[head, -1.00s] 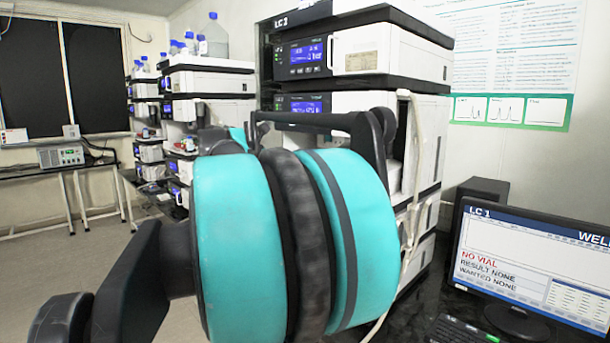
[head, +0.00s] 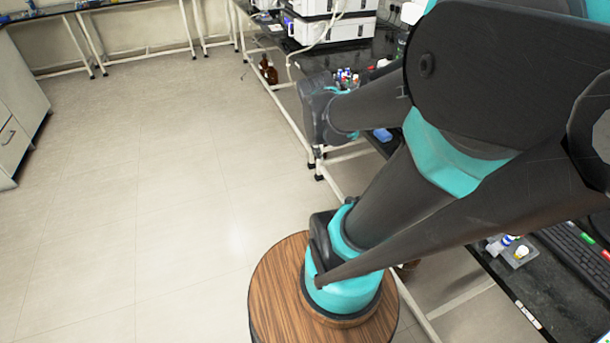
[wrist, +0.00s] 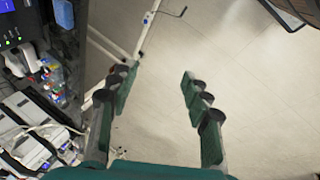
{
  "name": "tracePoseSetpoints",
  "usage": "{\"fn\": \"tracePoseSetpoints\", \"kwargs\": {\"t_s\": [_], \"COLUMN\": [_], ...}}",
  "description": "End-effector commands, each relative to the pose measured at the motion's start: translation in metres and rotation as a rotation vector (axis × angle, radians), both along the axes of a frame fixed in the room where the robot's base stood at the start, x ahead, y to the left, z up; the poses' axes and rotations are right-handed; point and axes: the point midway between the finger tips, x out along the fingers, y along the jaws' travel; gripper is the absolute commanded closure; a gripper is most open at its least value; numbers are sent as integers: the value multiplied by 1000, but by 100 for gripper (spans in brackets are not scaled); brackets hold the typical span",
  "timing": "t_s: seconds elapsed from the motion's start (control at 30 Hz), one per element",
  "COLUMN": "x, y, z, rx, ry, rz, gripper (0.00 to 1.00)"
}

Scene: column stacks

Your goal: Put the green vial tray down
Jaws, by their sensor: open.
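My gripper (wrist: 158,92) shows in the wrist view with its two fingers spread wide. Only bare floor shows between the fingertips, so it is open and holds nothing. I cannot pick out the green vial tray for certain. A cluster of small vials with red, blue and white caps (head: 345,77) stands on the dark bench beyond my arm in the head view. Small coloured items also show at the left of the wrist view (wrist: 50,76), apart from my fingers. Any tray under them is too small or hidden to tell. My arm hides part of the bench.
A small grey holder with vials (head: 515,250) and a keyboard (head: 580,258) are on the near bench at right. White instruments (head: 335,28) stand on the far bench. Brown bottles (head: 268,72) are by the bench legs. The floor (head: 160,190) at left is clear.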

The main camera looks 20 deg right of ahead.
Motion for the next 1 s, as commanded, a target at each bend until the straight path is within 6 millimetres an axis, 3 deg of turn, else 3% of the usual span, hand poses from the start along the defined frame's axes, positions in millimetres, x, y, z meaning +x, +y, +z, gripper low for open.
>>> {"fn": "tracePoseSetpoints", "kwargs": {"t_s": [0.03,0.1,0.2,0.3,1.0], "x": [-12,-27,-42,-50,-52], "y": [22,48,72,83,85], "z": [-21,-41,-58,-66,-67], "rx": [98,221,341,401,414], "ry": [-28,-53,-66,-69,-70], "rz": [-65,-156,-250,-300,-313], "gripper": [52,52,52,52,52]}}
